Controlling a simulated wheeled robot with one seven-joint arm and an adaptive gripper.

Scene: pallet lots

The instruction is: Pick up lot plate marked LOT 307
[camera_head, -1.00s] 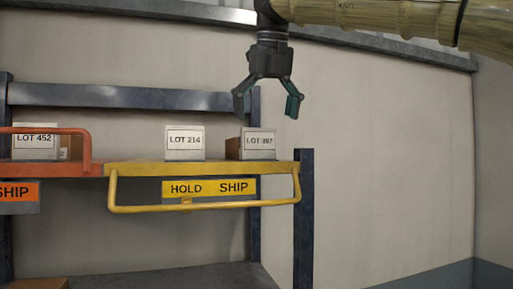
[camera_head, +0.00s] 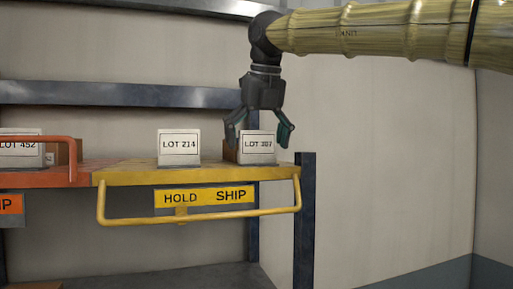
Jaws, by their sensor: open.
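The lot plate marked LOT 307 (camera_head: 258,153) is a pale upright plate at the right end of the yellow shelf (camera_head: 130,177), its number small and a little blurred. A brown box (camera_head: 230,155) shows partly behind it. My gripper (camera_head: 258,136) points down with its fingers spread, one to each side of the plate's upper part in the picture. It is open and holds nothing. I cannot tell whether the fingers touch the plate.
The LOT 214 plate (camera_head: 179,147) stands to the left on the same shelf. The LOT 452 plate (camera_head: 22,150) is farther left, behind an orange rail (camera_head: 72,158). A yellow rail (camera_head: 200,215) hangs in front, and a dark post (camera_head: 304,210) stands at right.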

